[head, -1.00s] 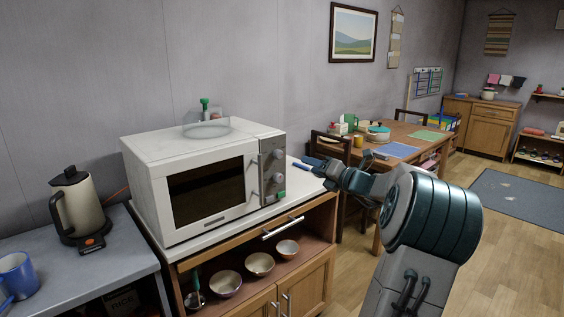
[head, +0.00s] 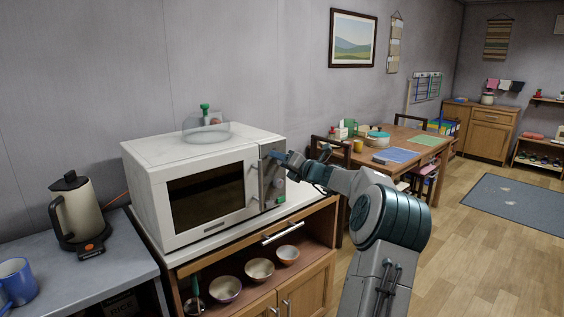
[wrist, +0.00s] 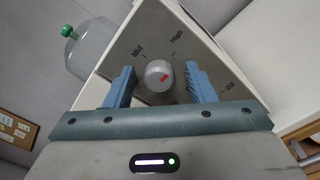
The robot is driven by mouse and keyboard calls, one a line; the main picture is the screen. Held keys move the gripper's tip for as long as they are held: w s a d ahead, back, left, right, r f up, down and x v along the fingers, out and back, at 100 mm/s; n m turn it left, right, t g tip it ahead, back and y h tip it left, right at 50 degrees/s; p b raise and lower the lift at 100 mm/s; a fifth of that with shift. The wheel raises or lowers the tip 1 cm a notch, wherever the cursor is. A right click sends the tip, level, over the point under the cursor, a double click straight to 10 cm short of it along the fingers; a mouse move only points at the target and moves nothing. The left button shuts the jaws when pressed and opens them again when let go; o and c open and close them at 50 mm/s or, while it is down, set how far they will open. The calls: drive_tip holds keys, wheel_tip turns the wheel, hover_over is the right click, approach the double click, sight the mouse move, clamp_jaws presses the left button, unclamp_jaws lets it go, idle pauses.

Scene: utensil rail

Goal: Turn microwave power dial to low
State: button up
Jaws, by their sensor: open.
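The white microwave (head: 150,158) stands on the cabinet top, its door shut and its grey control panel on the right. My gripper (wrist: 160,66) is open, with one blue finger on each side of the dial and gaps visible. In the head view my gripper (head: 276,156) is at the panel's upper part and hides the upper dial there.
A green button (head: 281,198) sits low on the panel. A clear cover with a green knob (head: 206,124) is on top of the microwave. A kettle (head: 78,212) stands at left. Bowls (head: 260,270) sit on the shelf below. A dining table (head: 400,145) stands behind my arm.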

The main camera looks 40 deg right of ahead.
drive_tip(key=c, duration=1)
